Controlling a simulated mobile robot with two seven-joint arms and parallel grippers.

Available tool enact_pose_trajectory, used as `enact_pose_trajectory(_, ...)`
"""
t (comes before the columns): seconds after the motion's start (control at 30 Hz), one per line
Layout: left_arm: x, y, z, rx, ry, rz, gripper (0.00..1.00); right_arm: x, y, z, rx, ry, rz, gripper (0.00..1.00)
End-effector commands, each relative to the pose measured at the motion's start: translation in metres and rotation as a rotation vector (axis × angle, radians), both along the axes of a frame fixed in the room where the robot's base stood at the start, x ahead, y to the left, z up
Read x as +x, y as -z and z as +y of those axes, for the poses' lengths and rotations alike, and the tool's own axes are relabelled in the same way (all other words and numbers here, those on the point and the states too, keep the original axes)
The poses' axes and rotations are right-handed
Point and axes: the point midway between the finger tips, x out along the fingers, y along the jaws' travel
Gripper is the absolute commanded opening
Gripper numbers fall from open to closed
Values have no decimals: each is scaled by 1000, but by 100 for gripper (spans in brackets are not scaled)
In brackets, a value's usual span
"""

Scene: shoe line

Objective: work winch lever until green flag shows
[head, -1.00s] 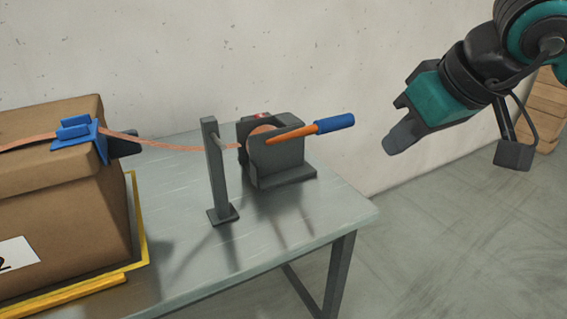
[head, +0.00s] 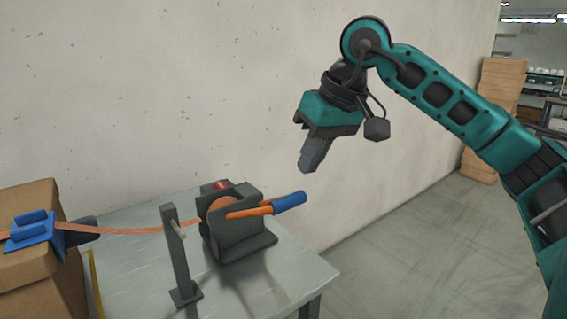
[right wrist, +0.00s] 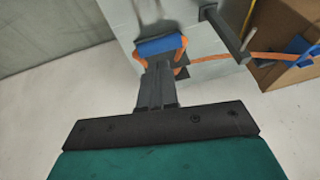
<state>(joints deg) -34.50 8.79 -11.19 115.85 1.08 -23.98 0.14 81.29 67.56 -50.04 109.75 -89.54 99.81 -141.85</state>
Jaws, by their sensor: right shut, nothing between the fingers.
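The dark grey winch (head: 235,240) stands on the table, with an orange lever (head: 246,211) reaching right and slightly up to a blue grip (head: 289,202). A small red patch (head: 221,184) shows on top of the winch; no green shows. An orange strap (head: 125,231) runs left from the winch. My right gripper (head: 306,170) is shut and empty, pointing down just above the blue grip in the head view. In the right wrist view its fingers (right wrist: 155,90) point toward the blue grip (right wrist: 160,47); whether they touch it is unclear. My left gripper is out of view.
A grey post (head: 178,255) stands on the table (head: 250,290) left of the winch. A cardboard box (head: 35,285) with a blue buckle (head: 35,232) on the strap is at the left. A wall (head: 150,100) stands behind. Floor right of the table is clear.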

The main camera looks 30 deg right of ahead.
Motion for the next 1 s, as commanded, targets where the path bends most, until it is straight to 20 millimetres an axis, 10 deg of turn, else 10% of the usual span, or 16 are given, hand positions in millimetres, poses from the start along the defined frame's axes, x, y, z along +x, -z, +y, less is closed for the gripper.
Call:
enact_pose_trajectory(0.4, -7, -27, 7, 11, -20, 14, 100, 52, -70, 14, -127, -22, 151, 0)
enact_pose_trajectory(1.0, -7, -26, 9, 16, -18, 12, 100, 56, -67, 14, -146, -19, 166, 0)
